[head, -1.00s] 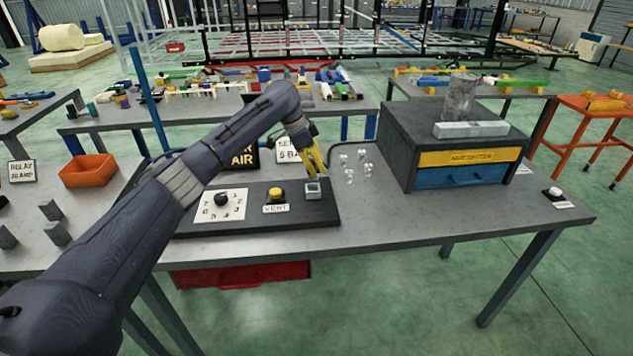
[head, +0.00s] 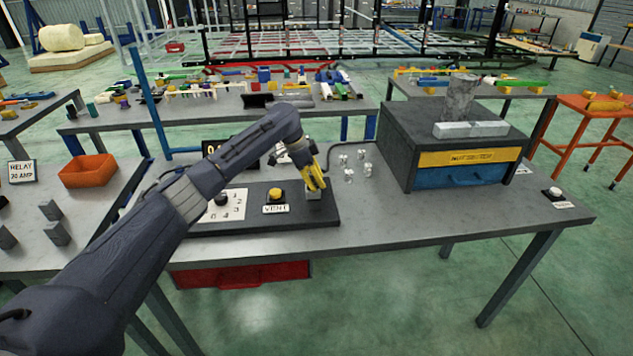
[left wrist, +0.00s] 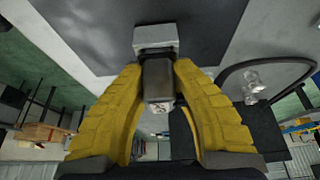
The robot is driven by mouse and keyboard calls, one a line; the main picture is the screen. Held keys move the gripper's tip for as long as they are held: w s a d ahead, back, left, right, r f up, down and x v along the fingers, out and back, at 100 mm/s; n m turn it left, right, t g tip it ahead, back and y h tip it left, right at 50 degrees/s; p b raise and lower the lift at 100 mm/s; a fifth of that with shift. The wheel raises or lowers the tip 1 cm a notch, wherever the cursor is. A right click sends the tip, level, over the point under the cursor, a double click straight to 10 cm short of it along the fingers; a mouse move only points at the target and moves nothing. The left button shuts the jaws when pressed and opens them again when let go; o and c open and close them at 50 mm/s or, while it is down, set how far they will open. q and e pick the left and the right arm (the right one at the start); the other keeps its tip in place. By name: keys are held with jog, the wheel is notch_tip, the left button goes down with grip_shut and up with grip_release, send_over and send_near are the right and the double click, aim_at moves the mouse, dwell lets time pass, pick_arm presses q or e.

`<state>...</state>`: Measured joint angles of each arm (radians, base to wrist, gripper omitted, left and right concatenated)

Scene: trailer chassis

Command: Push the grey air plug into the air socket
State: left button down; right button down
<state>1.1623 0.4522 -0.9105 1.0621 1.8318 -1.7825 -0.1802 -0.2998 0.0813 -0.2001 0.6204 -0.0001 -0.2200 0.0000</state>
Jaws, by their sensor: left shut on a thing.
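My left gripper (head: 314,180) is over the right end of the dark control panel (head: 232,226), its yellow fingers pointing down. In the left wrist view, the fingers (left wrist: 158,95) are shut on the dark grey air plug (left wrist: 158,80). The plug's far end is at the light grey block of the air socket (left wrist: 155,37), in line with it. I cannot tell whether it touches or how deep it sits. In the head view the fingers hide most of the plug and part of the socket. My right gripper is not in view.
A yellow vent button (head: 276,195) and a numbered dial plate (head: 237,205) sit left of the socket. Small clear fittings (head: 349,174) stand behind to the right, near a dark hose (left wrist: 270,62). A drawer cabinet (head: 452,140) stands farther right.

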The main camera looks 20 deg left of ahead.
pick_arm(q)
jog(key=c, duration=1.2)
grip_release()
jog(key=shift+f, duration=0.1)
jog(key=v, duration=1.2)
